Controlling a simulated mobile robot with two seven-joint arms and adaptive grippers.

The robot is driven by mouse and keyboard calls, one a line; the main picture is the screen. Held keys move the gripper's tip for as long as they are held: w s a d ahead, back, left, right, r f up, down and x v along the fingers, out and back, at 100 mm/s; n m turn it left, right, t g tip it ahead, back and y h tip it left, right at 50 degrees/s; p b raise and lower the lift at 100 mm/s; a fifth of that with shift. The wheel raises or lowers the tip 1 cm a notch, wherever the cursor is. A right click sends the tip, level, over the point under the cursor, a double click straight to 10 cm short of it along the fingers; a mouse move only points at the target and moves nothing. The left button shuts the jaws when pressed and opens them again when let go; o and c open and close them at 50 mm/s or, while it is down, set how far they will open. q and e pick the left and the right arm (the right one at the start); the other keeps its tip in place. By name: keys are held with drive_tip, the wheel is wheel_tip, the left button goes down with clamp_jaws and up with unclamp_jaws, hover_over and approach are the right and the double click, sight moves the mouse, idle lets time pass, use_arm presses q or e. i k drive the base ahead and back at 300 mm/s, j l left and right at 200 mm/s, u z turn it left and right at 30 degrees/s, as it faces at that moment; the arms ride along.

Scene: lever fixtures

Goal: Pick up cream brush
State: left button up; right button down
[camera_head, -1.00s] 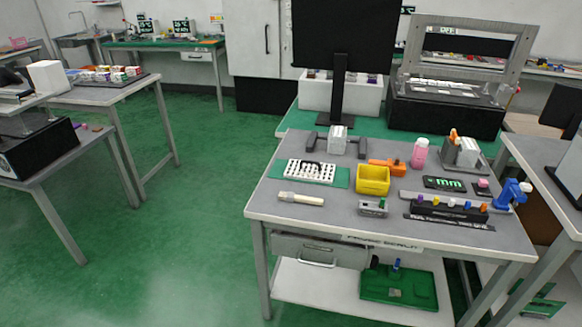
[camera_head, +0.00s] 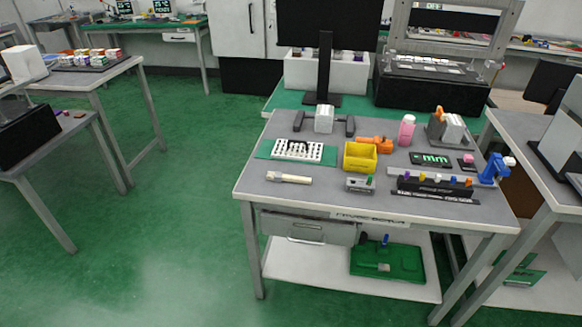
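The cream brush (camera_head: 289,178) lies flat on the grey workbench (camera_head: 330,190), near its front left corner. Its wider, paler end points left and its handle points right. Nothing touches it from above. Neither of my grippers shows in the head view.
Behind the brush is a white perforated rack (camera_head: 298,150) on a green mat. To its right are a yellow bin (camera_head: 360,157) and a small grey fixture (camera_head: 359,184). A drawer (camera_head: 308,228) sits below the top. Green floor (camera_head: 180,230) is open to the left.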

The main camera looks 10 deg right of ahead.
sight(278, 176)
drive_tip(key=i+j+z, duration=0.2)
drive_tip(key=z, duration=0.2)
drive_tip(key=i+j+z, duration=0.5)
drive_tip(key=j+z, duration=0.25)
drive_tip(key=l, duration=0.1)
